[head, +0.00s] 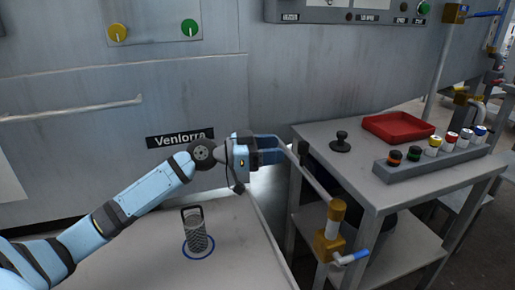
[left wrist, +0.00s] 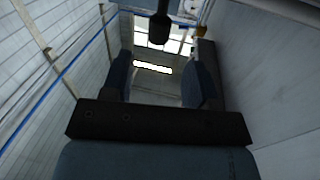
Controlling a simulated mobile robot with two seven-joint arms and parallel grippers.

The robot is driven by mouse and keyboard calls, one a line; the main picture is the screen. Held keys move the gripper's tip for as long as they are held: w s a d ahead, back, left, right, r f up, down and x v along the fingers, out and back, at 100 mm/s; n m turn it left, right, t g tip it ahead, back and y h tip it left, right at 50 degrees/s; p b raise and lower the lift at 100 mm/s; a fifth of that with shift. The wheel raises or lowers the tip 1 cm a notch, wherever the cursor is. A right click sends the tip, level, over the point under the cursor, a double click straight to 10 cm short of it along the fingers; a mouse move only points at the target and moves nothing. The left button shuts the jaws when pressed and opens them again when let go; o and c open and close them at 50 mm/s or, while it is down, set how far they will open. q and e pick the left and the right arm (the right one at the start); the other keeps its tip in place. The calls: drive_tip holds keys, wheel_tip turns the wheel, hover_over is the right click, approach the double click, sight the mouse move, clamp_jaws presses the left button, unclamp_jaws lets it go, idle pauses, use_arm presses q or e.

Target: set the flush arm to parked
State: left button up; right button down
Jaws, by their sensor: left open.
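A grey bent tube (head: 313,180), which looks like the flush arm, slopes up and left from a white collar on a brass-coloured valve block (head: 328,246) with a blue lever (head: 352,257). Its upper end bends towards my left gripper (head: 279,149), which is open beside it. I cannot tell whether they touch. In the left wrist view the two fingers (left wrist: 160,84) stand apart with nothing clearly between them. A dark rounded piece (left wrist: 160,28) hangs at the top there; I cannot tell what it belongs to. My right gripper is not in view. No parked marking is readable.
A grater-like metal holder (head: 198,238) stands on a blue ring on the left table. The right table (head: 357,185) holds a black stamp-like knob (head: 340,142), a red tray (head: 399,125) and a rack (head: 425,167) of several capped cylinders. A grey cabinet wall (head: 120,80) stands behind.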

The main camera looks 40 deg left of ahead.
use_arm(q)
drive_tip(key=shift+v, duration=1.9)
